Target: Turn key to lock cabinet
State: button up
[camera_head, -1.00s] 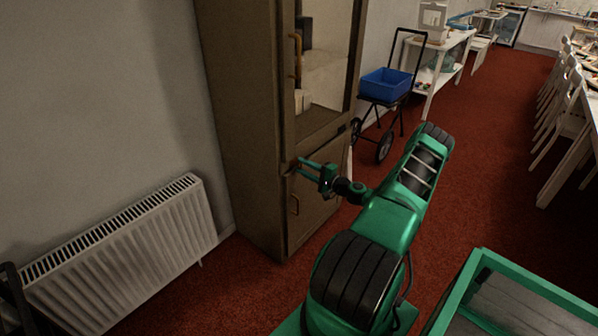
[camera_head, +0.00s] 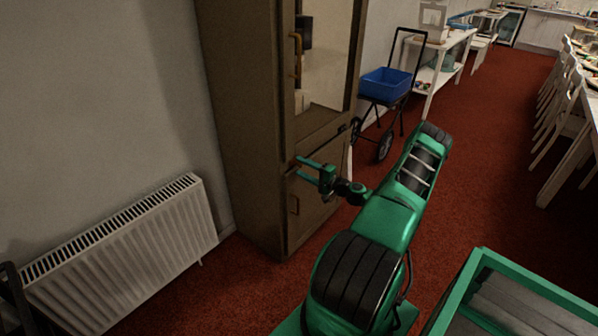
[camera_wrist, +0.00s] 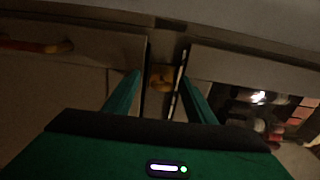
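The cabinet (camera_head: 238,120) is tall and brown, with a glazed upper door (camera_head: 330,60) and a solid lower door (camera_head: 318,205), each with a brass-coloured handle. My gripper (camera_head: 303,168) is at the cabinet front, near the strip between the two doors. In the wrist view my gripper (camera_wrist: 160,82) has its two green fingers apart. A small brass-coloured piece (camera_wrist: 161,77), which looks like the key or lock, lies between and beyond the fingertips. The fingers do not appear to touch it. The piece is dim, so its turn angle cannot be told.
A white radiator (camera_head: 125,250) stands along the left wall. A trolley with a blue crate (camera_head: 386,84) is behind the cabinet at the right. White chairs (camera_head: 562,110) line the far right. Red carpet (camera_head: 475,160) is free between them.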

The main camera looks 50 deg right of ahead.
jog(key=shift+s+d+r, duration=0.1)
jog(key=shift+d, duration=0.05)
jog(key=s, duration=1)
jog(key=shift+s+d, duration=0.3)
jog(key=shift+d, duration=0.1)
jog(key=shift+w, duration=0.1)
jog(key=a+r+n+g+y, duration=0.1)
jog(key=a+r+n+g, duration=0.25)
jog(key=a, duration=0.25)
jog(key=w+a+r+n+g+y, duration=0.1)
jog(key=a+r+n+g+y, duration=0.15)
jog(key=a+g, duration=0.3)
jog(key=a+r+n+g+y, duration=0.1)
jog(key=a+r+n+g, duration=0.3)
jog(key=a, duration=0.3)
jog(key=s+a+r+g+h, duration=0.2)
jog(key=s+a+r+h, duration=0.1)
jog(key=s+a+r, duration=0.4)
jog(key=s+a+r+g+h, duration=0.3)
jog(key=s+a+r, duration=0.4)
jog(key=s+r, duration=0.6)
jog(key=s, duration=0.6)
jog(key=shift+a+r+n, duration=0.3)
